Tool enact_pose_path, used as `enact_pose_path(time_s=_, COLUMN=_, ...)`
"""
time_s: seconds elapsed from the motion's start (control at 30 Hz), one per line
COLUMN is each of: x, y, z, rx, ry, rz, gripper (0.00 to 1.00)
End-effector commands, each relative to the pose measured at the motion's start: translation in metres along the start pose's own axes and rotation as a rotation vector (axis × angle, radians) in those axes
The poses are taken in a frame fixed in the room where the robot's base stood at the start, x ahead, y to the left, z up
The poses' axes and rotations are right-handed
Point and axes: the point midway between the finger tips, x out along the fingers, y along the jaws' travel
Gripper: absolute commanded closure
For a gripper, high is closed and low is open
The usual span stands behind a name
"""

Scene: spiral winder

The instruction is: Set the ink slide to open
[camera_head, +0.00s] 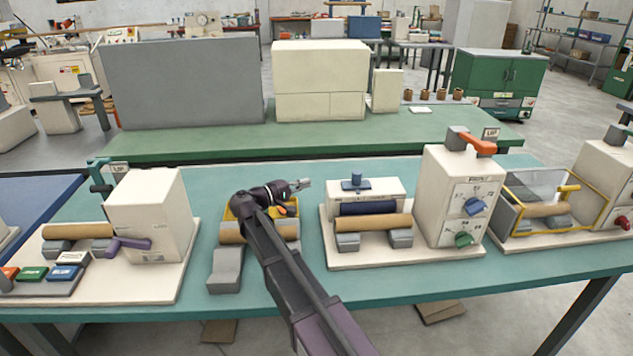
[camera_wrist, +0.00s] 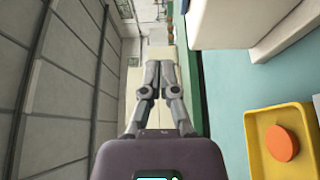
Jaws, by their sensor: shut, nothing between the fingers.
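A cream box with a blue knob (camera_head: 355,182) on a slot in its top stands behind a dark blue roller (camera_head: 368,208) in the head view. This looks like the ink slide, but no open or shut mark is readable. My gripper (camera_head: 305,184) is in the air just left of this box, pointing right, apart from the knob. In the wrist view my gripper (camera_wrist: 160,68) has its two fingers close together, with nothing between them. The knob is not clearly seen in the wrist view.
A tall cream housing (camera_head: 460,195) with blue and green dials and an orange lever (camera_head: 478,145) stands right of the roller unit. A yellow tray (camera_wrist: 257,160) with an orange disc (camera_wrist: 281,143) lies below my gripper. A left machine (camera_head: 150,215) has a purple lever (camera_head: 128,244).

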Motion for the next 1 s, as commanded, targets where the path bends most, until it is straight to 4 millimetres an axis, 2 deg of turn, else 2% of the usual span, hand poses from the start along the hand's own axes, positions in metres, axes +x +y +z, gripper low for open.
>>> enact_pose_path(time_s=0.27, x=0.029, y=0.000, z=0.000, rx=0.000, ry=-0.002, rz=0.000, gripper=1.00)
enact_pose_path(time_s=0.7, x=0.095, y=0.000, z=-0.001, rx=0.000, ry=0.000, rz=-0.001, gripper=1.00)
enact_pose_path(time_s=0.8, x=0.103, y=0.000, z=0.012, rx=0.000, ry=0.001, rz=-0.001, gripper=1.00)
enact_pose_path(time_s=1.0, x=0.116, y=0.000, z=0.024, rx=0.000, ry=0.001, rz=0.000, gripper=1.00)
